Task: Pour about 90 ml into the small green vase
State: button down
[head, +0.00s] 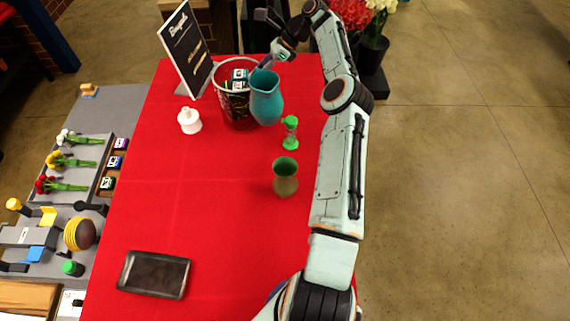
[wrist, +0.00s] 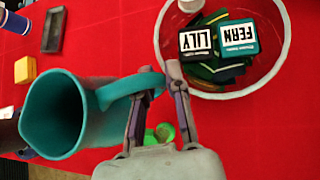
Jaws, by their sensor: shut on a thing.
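The small green vase (head: 285,178) stands upright on the red table, olive-green with a wide rim. A teal pitcher (head: 266,98) is farther back, beyond the vase and in front of the bin. My gripper (head: 270,62) is shut on the pitcher's handle. In the wrist view, the handle passes between my fingers (wrist: 158,92), and the pitcher (wrist: 60,110) shows its open mouth at the left. It looks near upright; whether it touches the table is unclear. No liquid level is visible. A green-capped hourglass (head: 290,132) stands between pitcher and vase.
A wire-rimmed bin (head: 237,115) with boxes stands just left of the pitcher. A white bottle (head: 189,120) and a black sign (head: 186,48) are farther left. A dark tray (head: 154,275) lies at front left. The table's middle is clear.

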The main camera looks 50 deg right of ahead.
aim_at(270, 97)
jog(key=shift+r, duration=0.1)
jog(key=shift+s+r+n+t, duration=0.1)
jog(key=shift+s+n+t, duration=0.15)
jog(key=shift+n+t, duration=0.05)
jog(key=shift+s+a+r+n+t+h, duration=0.3)
jog(key=shift+s+n+t, duration=0.05)
jog(key=shift+s+t, duration=0.25)
jog(key=shift+s+a+r+n+t+h, duration=0.25)
jog(key=shift+s+a+n+t+h, duration=0.15)
jog(key=shift+t, duration=0.2)
jog(key=s+t, duration=0.1)
jog(key=s+a+n+t, duration=0.1)
jog(key=s+r+n+t+b, duration=0.1)
jog(key=shift+s+a+h, duration=0.3)
jog(key=shift+s, duration=0.05)
jog(key=shift+s+a+n+t+b, duration=0.2)
jog(key=shift+s+n+t+b, duration=0.2)
jog(key=shift+t, duration=0.3)
jog(key=shift+r, duration=0.1)
jog(key=shift+s+a+n+t+b, duration=0.25)
jog(key=shift+s+n+t+b, duration=0.3)
jog(key=shift+b, duration=0.95)
jog(key=shift+s+a+n+t+b, duration=0.3)
jog(key=shift+t+b, duration=0.35)
jog(key=shift+b, duration=0.85)
jog(key=shift+s+a+n+t, duration=0.2)
jog(key=shift+s+n+t, duration=0.2)
jog(key=shift+s, duration=0.1)
